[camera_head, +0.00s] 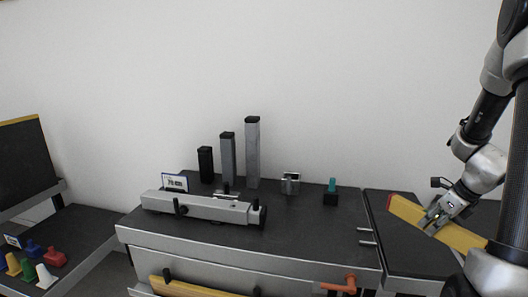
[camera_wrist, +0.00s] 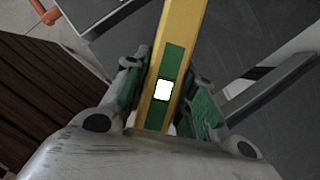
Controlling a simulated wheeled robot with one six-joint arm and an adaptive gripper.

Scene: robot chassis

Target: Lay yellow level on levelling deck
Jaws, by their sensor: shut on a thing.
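The yellow level (camera_head: 408,210) is a long yellow bar with a red end, tilted over the dark surface at the right in the head view. My gripper (camera_head: 436,219) is shut on it around its middle. In the wrist view the yellow level (camera_wrist: 183,35) runs up between the fingers of my gripper (camera_wrist: 163,95), with a green patch and a bright white window on it. I cannot tell whether the level touches the surface below. Which surface is the levelling deck is not labelled; a dark panel (camera_head: 405,250) lies under the level.
A dark bench (camera_head: 300,225) holds a grey clamp-like device (camera_head: 200,206), several upright posts (camera_head: 252,150), a small metal block (camera_head: 290,183) and a teal-topped piece (camera_head: 331,190). An orange handle (camera_head: 340,285) is at the front. Coloured pieces (camera_head: 55,257) stand at the left.

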